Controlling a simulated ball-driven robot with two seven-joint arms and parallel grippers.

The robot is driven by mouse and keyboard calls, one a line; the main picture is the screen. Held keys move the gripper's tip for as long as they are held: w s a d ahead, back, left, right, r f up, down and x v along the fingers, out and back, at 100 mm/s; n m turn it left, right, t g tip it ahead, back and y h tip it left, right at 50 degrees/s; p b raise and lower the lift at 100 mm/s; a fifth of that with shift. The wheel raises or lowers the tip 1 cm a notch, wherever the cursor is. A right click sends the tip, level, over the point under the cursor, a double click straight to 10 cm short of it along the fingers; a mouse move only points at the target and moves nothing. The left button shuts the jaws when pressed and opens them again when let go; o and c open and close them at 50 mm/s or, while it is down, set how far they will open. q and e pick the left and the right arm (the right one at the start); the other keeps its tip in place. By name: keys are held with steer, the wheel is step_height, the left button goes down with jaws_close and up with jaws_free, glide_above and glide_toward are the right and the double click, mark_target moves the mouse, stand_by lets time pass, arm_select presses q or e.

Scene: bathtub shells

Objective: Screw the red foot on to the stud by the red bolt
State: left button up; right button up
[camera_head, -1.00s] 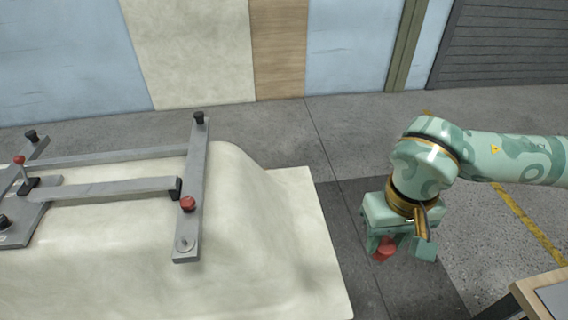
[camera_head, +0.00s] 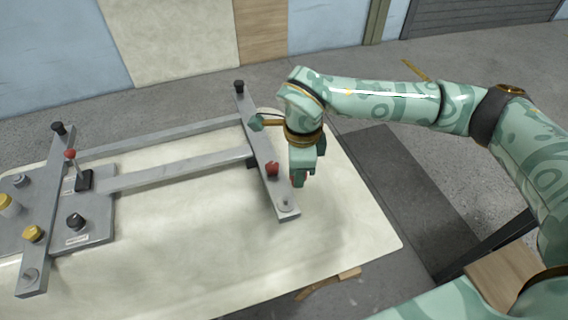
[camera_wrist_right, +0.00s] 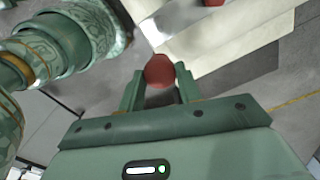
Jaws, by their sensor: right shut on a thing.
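My right gripper (camera_head: 299,180) is shut on the red foot (camera_wrist_right: 159,70), which sits between the fingertips in the right wrist view. In the head view only a sliver of the foot shows beside the fingers. The red bolt (camera_head: 272,169) stands on a grey cross bar, just left of the gripper. A pale round fitting (camera_head: 286,204) is at the near end of this bar, below the gripper in the picture; I take it for the stud's place. My left gripper is not in view.
The grey frame lies on a cream tub shell (camera_head: 200,265). Another black knob (camera_head: 239,87) tops the right bar's far end.

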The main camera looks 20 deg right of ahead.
steer(key=m, duration=0.3)
steer(key=w+a+f+m+p, duration=0.1)
steer(key=m, duration=0.3)
steer(key=a+f+m, duration=0.1)
steer(key=m, duration=0.3)
steer(key=shift+w+f+p, duration=0.1)
steer(key=shift+w+p, duration=0.3)
steer(key=b, duration=0.3)
glide_above(286, 200)
steer(key=shift+f, duration=2.85)
steer(key=shift+w, duration=0.1)
steer(key=shift+p, duration=1)
steer(key=shift+f+b, duration=0.7)
steer(key=shift+f, duration=0.6)
